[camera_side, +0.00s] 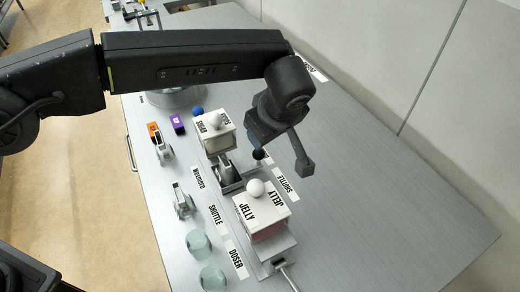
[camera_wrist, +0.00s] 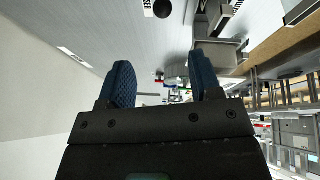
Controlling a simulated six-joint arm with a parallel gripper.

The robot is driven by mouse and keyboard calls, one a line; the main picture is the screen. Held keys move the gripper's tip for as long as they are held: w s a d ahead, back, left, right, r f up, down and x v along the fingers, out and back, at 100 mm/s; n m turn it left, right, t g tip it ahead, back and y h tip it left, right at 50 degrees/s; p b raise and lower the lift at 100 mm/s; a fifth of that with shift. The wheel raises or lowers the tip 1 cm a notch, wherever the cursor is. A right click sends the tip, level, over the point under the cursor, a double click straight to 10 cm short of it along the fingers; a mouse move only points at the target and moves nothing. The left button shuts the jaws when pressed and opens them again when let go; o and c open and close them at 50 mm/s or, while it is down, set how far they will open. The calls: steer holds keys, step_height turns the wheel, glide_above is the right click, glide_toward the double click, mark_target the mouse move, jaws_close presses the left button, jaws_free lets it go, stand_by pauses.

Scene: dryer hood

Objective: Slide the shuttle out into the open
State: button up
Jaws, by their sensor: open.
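My gripper (camera_wrist: 163,82) is open, with nothing between its two blue-padded fingers in the wrist view. In the side view it hangs over the right side of the rail, level with the gap between two white-topped boxes. A grey open-topped carrier (camera_side: 231,174), apparently the shuttle, sits in that gap, partly hidden. A small black ball (camera_side: 258,154) stands beside it, close to my gripper. A black ball (camera_wrist: 162,8) also shows beyond the fingers in the wrist view. The JELLY box (camera_side: 262,212), with a white knob, is nearer the camera. The SUGAR box (camera_side: 215,130) is farther back.
SHUTTLE labels lie left (camera_side: 217,218) and right of the rail, and a DOSER label (camera_side: 236,258) lies front left. Two glass cups (camera_side: 199,245), small grey fixtures (camera_side: 183,202), orange (camera_side: 154,133) and purple blocks stand left. The bench's right side (camera_side: 400,210) is clear.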

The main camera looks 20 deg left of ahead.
mark_target(259, 153)
steer(key=shift+n, duration=0.3)
steer(key=x, duration=1.4)
steer(key=shift+s+a, duration=0.1)
steer(key=shift+s, duration=0.1)
steer(key=shift+c, duration=0.2)
jaws_close()
